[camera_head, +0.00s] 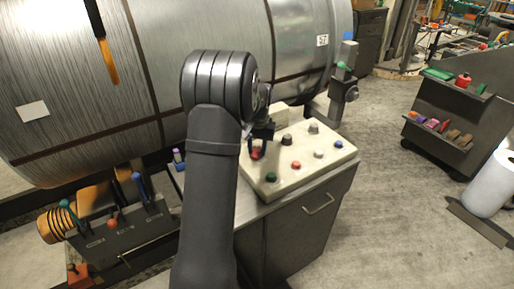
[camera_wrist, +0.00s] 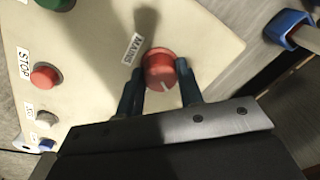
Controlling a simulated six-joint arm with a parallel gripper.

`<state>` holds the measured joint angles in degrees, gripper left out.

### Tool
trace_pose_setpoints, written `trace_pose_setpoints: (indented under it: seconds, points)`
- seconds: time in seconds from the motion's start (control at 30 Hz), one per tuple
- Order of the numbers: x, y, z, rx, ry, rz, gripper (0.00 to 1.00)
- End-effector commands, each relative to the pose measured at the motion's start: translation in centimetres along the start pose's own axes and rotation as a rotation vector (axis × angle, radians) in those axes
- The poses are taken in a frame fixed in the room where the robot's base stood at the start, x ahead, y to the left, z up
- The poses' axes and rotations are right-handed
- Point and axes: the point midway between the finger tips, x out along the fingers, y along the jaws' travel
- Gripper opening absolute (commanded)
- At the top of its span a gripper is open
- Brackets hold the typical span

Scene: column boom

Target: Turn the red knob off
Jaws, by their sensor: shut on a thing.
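The red knob (camera_wrist: 160,70) sits on the cream control panel (camera_wrist: 205,32), beside a label reading MAINS. Its white pointer line runs toward the bottom of the wrist view, slightly right. My gripper (camera_wrist: 160,84) has one finger on each side of the knob and is shut on it. In the head view, my gripper (camera_head: 257,150) is at the panel's left end, and the red knob (camera_head: 256,154) is partly hidden by the fingers.
The panel also carries a red button (camera_wrist: 45,76) labelled STOP, a green button (camera_head: 271,177), grey knobs (camera_head: 314,127) and other small buttons. A lever box (camera_head: 120,235) stands at left.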

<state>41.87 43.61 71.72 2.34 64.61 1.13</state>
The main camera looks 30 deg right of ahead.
Motion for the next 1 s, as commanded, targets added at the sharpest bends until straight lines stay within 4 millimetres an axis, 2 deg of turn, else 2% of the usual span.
trace_pose_setpoints:
  seconds: [0.5, 1.0]
  points:
    - [-0.04, -0.04, -0.05, -0.425, -0.016, 0.0, 0.11]
    - [-0.05, -0.04, -0.08, -0.577, -0.02, 0.001, 0.11]
